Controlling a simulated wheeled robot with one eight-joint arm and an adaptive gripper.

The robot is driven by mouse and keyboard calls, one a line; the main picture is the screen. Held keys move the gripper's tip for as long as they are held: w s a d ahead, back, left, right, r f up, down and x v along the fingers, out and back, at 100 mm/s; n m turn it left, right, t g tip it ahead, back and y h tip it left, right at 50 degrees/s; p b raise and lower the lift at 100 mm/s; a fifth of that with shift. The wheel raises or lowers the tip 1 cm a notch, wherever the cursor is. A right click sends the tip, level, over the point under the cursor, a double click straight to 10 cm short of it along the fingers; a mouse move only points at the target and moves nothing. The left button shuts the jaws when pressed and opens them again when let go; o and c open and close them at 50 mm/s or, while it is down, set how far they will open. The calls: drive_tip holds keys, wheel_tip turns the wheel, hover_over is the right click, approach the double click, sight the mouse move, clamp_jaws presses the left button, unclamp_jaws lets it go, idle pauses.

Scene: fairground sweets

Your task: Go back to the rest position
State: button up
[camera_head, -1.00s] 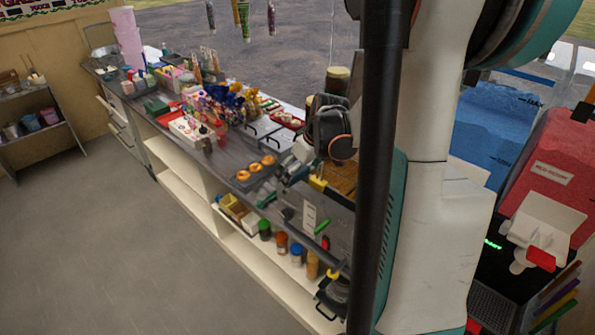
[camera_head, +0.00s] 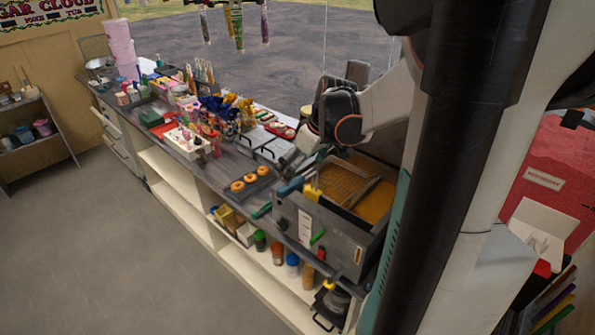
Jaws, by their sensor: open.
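My arm comes in from the right, and its dark wrist with an orange ring hangs over the back of the counter. My gripper (camera_head: 298,161) is small and partly blurred against the counter. It is open, with nothing visible between its fingers. It is above the area between the doughnut tray (camera_head: 262,189) and the fryer (camera_head: 290,214). I cannot tell how high above the counter it is.
The fryer holds a wire basket (camera_head: 342,184) and amber oil. Several doughnuts (camera_head: 250,178) lie on the dark tray. Lidded metal pans (camera_head: 272,149) and crowded sweets stand farther left. The floor (camera_head: 110,245) at left is clear.

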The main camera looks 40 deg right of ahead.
idle(0.6)
drive_tip(key=w+a+r+n+t+h+b, duration=0.15)
drive_tip(key=w+a, duration=0.25)
drive_tip(key=a, duration=0.4)
drive_tip(key=w+a+r+b, duration=0.2)
drive_tip(key=w+a+b, duration=0.1)
drive_tip(key=a, duration=0.5)
drive_tip(key=w+a+r+t+b, duration=0.15)
drive_tip(key=w+a, duration=0.25)
drive_tip(key=a, duration=0.5)
drive_tip(key=s+a+f+m+y+b, duration=0.1)
drive_tip(key=s+a+f+m+b, duration=0.1)
drive_tip(key=s+f+b, duration=0.8)
drive_tip(key=s+a+f, duration=0.1)
drive_tip(key=s+f, duration=0.6)
drive_tip(key=s, duration=0.5)
drive_tip(key=shift+b, duration=0.4)
